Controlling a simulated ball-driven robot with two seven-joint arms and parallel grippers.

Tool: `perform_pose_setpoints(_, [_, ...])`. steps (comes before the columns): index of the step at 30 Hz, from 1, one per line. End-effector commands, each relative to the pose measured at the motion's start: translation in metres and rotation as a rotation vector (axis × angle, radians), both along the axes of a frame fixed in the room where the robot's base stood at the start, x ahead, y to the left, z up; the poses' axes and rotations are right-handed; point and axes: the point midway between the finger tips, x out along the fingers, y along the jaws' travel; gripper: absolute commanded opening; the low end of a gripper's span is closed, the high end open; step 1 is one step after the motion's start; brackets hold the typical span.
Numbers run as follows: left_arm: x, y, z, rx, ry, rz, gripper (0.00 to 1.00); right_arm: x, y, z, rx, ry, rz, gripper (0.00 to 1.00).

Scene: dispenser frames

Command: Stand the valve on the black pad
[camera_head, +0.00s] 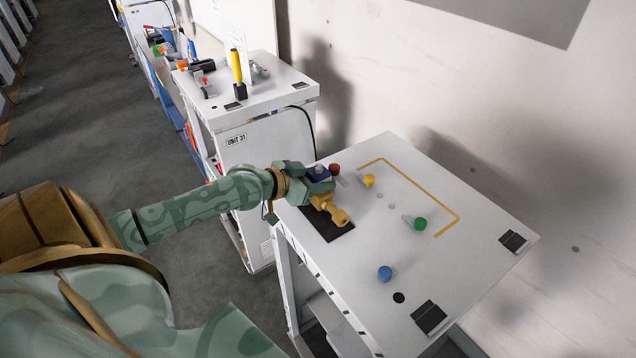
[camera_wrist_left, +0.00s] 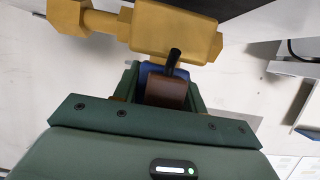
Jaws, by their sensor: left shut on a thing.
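My left gripper (camera_head: 316,184) reaches over the near left corner of the white table and is shut on the valve. The valve is a brass-coloured fitting (camera_head: 328,206) that lies across the view of the left wrist camera (camera_wrist_left: 175,30), just beyond the fingers. A blue part (camera_wrist_left: 150,69) and a short black stem show between it and the gripper. The black pad (camera_head: 340,232) lies on the table under the valve and is partly hidden by it. The valve looks tilted over the pad; I cannot tell whether they touch. My right gripper is not in view.
Red (camera_head: 334,169), yellow (camera_head: 369,180), green (camera_head: 420,223) and blue (camera_head: 385,273) knobs stand on the white table (camera_head: 465,270). A yellow line (camera_head: 410,183) runs behind them. Another white unit (camera_head: 265,100) with a yellow-handled tool stands at the back left. A wall is behind.

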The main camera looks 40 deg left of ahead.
Motion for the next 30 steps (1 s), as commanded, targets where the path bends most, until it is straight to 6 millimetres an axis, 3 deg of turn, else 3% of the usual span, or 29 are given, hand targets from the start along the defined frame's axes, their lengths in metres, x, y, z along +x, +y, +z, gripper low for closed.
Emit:
perform_pose_setpoints(13, [0.001,0.0,-0.011,0.001,-0.007,0.001,0.0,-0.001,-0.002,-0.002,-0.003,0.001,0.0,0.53])
perform_pose_setpoints(14, [0.001,0.0,-0.012,0.001,-0.004,0.0,0.47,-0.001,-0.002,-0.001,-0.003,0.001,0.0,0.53])
perform_pose_setpoints(15, [0.001,0.0,-0.012,0.001,-0.004,0.0,0.58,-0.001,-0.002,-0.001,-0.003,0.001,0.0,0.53])
perform_pose_setpoints(16, [0.001,0.0,-0.012,0.001,-0.004,0.0,0.63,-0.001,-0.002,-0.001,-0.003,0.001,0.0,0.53])
perform_pose_setpoints(26, [0.0,0.001,-0.009,0.002,-0.003,0.0,0.63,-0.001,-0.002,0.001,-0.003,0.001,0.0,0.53])
perform_pose_setpoints(30, [-0.015,0.005,-0.005,0.005,0.0,0.0,0.63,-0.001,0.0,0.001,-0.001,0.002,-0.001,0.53])
